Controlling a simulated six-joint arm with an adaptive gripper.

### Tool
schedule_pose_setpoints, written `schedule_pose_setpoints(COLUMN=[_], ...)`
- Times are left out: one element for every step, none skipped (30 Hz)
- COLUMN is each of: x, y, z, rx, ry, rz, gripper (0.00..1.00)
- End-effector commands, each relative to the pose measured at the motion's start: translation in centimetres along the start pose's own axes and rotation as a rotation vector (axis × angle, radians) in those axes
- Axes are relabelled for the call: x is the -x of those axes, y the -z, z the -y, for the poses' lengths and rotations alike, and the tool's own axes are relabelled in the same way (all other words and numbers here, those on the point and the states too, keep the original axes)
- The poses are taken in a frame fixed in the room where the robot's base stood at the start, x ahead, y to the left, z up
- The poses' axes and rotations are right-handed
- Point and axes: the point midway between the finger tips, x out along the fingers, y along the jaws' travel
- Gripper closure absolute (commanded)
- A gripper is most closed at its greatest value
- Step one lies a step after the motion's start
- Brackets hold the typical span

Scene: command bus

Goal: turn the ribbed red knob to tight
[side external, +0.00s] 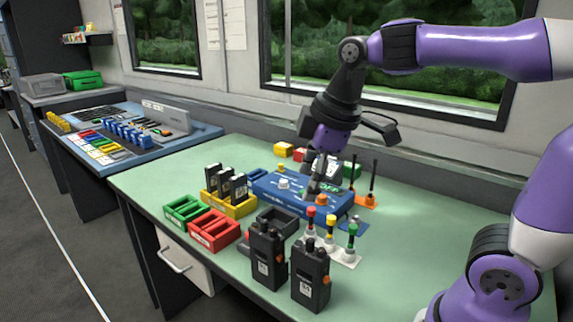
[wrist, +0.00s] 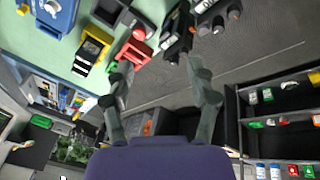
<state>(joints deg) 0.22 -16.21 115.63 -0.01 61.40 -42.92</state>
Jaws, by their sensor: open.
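I cannot pick out a ribbed red knob for certain in either view. A blue box (side external: 262,187) with a pale knob (side external: 283,183) and a green "OFF" marking stands on the green table. Its corner shows at the top left of the wrist view (wrist: 52,22). My gripper (side external: 318,182) hangs over the blue box in the side view and hides part of its top; I cannot tell whether it touches. In the wrist view its two fingers (wrist: 157,66) are apart with nothing held between them. A red-topped post (side external: 310,212) stands in front of the box.
Yellow-topped and green-topped posts (side external: 352,230) stand beside the red one. Two black radios (side external: 268,255) stand at the front edge. Green, red (side external: 214,230) and yellow trays (side external: 232,207) lie left of the box. The table (side external: 150,185) is clear at its left end.

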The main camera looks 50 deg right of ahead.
Motion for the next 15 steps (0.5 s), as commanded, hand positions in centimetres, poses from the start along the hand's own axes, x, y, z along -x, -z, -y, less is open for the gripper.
schedule_pose_setpoints(x=[-0.7,-1.1,-1.8,-2.4,-3.0,-4.0,-4.7,-5.5,-6.6,-7.3,-8.1,-8.9,-9.6,-10.1,-10.7], y=[1.4,2.1,3.0,3.7,4.3,5.1,5.7,6.1,6.6,6.9,7.2,7.5,7.7,7.8,7.9], z=[-1.3,-2.0,-2.9,-3.6,-4.2,-5.0,-5.5,-5.9,-6.5,-6.8,-7.1,-7.3,-7.5,-7.6,-7.8], rx=[0.159,0.263,0.401,0.506,0.609,0.745,0.845,0.939,1.058,1.14,1.216,1.306,1.366,1.418,1.475], ry=[0.031,0.05,0.077,0.099,0.122,0.154,0.177,0.201,0.233,0.256,0.274,0.3,0.316,0.331,0.346], rz=[0.029,0.042,0.056,0.064,0.07,0.075,0.075,0.074,0.07,0.065,0.059,0.05,0.043,0.036,0.027], gripper=[0.35,0.35,0.35,0.35,0.35,0.35,0.35,0.35,0.35,0.35,0.35,0.35,0.35,0.35,0.35])
